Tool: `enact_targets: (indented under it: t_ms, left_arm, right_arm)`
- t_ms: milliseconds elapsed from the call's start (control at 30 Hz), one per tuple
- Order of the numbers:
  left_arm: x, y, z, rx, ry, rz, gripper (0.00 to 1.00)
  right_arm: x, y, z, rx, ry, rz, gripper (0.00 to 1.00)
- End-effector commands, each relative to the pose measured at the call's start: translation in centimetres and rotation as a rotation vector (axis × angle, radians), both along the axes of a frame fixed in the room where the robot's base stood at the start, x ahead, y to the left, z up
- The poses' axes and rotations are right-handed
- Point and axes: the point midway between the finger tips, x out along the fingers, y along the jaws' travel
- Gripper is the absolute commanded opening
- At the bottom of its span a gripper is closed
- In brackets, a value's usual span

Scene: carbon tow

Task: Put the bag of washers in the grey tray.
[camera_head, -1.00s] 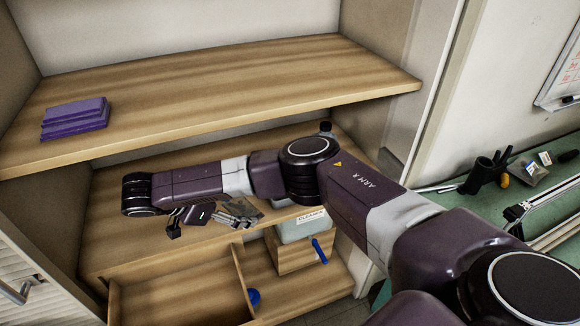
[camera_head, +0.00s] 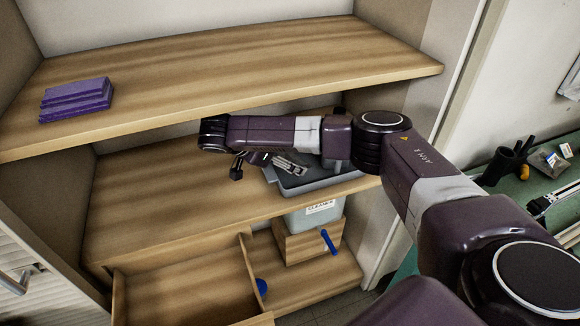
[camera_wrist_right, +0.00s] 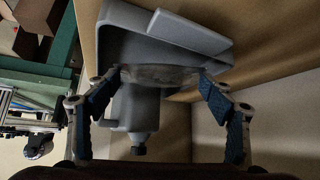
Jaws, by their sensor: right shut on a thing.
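The grey tray (camera_head: 345,180) sits at the right end of the middle shelf, partly hidden behind my right arm. It also shows in the right wrist view (camera_wrist_right: 125,48), just beyond the fingertips. My right gripper (camera_head: 298,167) is over the tray's left part. In the wrist view its two fingers (camera_wrist_right: 160,84) are shut on the bag of washers (camera_wrist_right: 160,74), a thin greyish, see-through shape seen nearly edge-on. I cannot tell whether the bag touches the tray. In the head view the bag is not clearly made out. My left gripper is not in view.
The upper shelf (camera_head: 240,75) overhangs close to my right arm and carries a purple stack (camera_head: 76,98). The middle shelf (camera_head: 150,205) is clear at left. Below stand a labelled container (camera_head: 316,216) and open wooden compartments (camera_head: 190,290). A green bench (camera_head: 515,195) is at right.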

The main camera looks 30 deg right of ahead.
Motion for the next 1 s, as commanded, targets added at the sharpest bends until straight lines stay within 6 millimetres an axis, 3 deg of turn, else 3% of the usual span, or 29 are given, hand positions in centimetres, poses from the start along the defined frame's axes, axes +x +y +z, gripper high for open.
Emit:
enact_targets:
  t_ms: [167, 400, 733, 767, 800, 1000]
  left_arm:
    - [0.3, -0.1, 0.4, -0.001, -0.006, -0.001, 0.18]
    - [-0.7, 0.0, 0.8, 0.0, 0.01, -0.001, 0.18]
    - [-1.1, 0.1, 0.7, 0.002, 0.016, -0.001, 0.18]
    - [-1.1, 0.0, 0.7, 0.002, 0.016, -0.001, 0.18]
    - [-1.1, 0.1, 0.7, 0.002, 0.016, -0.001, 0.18]
    - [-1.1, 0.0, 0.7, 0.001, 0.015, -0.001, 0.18]
  right_arm:
    - [0.2, -1.8, 0.1, -0.002, -0.001, -0.004, 0.49]
    - [0.2, -1.6, -3.2, -0.001, 0.001, 0.001, 0.49]
    - [0.2, -1.6, -3.7, 0.001, 0.001, 0.001, 0.49]
    - [0.2, -1.6, -3.7, 0.001, 0.001, 0.001, 0.75]
    - [0.2, -1.6, -3.7, 0.001, 0.0, 0.001, 0.8]
    - [0.2, -1.6, -3.7, 0.001, 0.0, 0.001, 0.82]
